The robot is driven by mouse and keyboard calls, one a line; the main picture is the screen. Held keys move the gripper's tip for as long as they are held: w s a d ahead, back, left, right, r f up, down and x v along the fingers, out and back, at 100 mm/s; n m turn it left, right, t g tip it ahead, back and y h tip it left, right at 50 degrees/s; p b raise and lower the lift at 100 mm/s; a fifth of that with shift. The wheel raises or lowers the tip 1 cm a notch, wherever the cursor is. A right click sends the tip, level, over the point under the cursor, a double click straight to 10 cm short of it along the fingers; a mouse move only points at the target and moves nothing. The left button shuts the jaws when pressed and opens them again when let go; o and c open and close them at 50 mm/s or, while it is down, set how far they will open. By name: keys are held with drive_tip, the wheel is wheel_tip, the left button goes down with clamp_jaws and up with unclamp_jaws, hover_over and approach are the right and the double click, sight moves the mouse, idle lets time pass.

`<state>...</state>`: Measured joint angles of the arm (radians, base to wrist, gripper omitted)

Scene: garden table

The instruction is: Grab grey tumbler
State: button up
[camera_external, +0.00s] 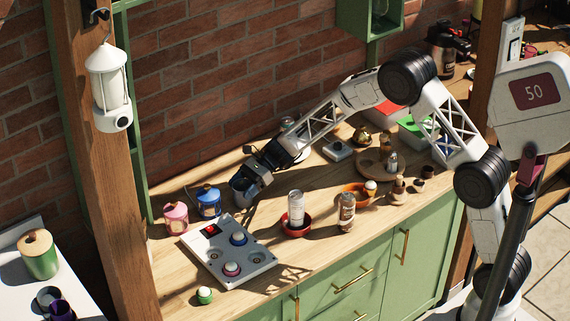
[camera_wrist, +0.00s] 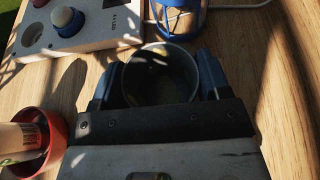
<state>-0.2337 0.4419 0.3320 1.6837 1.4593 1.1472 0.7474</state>
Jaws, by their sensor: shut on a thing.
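The grey tumbler (camera_wrist: 160,50) is between my gripper's two fingers in the wrist view, with its open round mouth facing the camera. My gripper (camera_wrist: 160,84) is shut on it, one finger on each side. In the external view my gripper (camera_external: 250,185) reaches down at the back left of the wooden counter, and the tumbler (camera_external: 238,184) shows partly beside the fingers. I cannot tell whether its base touches the counter.
A blue lantern-like jar (camera_external: 209,202) and a pink one (camera_external: 175,217) stand close to the left. A white panel with knobs (camera_external: 205,250) lies in front. A red bowl (camera_external: 297,229) holding a pale bottle (camera_external: 296,205) and a brown jar (camera_external: 346,212) stand to the right.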

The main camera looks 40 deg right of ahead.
wheel_tip(320, 180, up, 10)
idle(0.8)
